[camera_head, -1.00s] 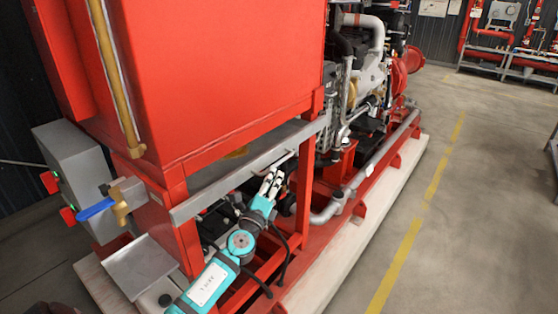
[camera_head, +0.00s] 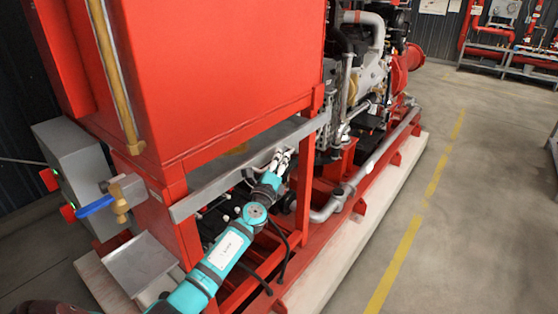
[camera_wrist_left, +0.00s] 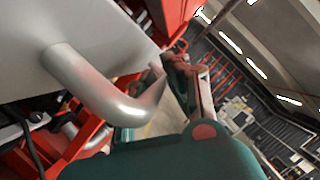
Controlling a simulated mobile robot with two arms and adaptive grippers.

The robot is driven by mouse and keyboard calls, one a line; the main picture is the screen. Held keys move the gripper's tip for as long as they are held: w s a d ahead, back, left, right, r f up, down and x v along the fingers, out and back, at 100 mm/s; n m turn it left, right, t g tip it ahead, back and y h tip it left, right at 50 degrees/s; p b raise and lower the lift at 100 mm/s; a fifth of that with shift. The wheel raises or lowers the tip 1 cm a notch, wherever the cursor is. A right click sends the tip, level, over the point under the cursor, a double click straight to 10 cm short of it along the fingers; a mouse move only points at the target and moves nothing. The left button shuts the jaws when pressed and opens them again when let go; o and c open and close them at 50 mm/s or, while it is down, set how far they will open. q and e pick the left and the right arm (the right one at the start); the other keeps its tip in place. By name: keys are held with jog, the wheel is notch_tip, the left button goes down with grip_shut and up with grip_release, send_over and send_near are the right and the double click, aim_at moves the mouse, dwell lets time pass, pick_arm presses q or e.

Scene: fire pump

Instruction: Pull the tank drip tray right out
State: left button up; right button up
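The tank drip tray (camera_head: 222,185) is a long grey metal tray under the red tank, set in the red frame. It appears pushed in. Its bent silver bar handle (camera_wrist_left: 110,98) stands out from the tray's flat face in the left wrist view. My left gripper (camera_head: 281,156) is at the right part of the tray front, by the handle, with its two pale fingers a little apart. In the wrist view a finger (camera_wrist_left: 188,85) is close to the handle's far end; contact cannot be made out. My right gripper is not in view.
The red tank (camera_head: 230,70) is above the tray. A red frame post (camera_head: 305,190) stands just right of my gripper. A brass valve with a blue lever (camera_head: 97,206) and a small grey tray (camera_head: 140,265) are at the left. The floor on the right is clear.

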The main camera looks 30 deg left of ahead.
pick_arm(q)
grip_shut()
jog(key=s+d+b, duration=0.2)
jog(key=d, duration=2.7)
jog(key=shift+s, duration=0.15)
jog(key=shift+f, duration=0.1)
jog(key=o, duration=0.6)
grip_release()
jog(key=shift+c, duration=0.2)
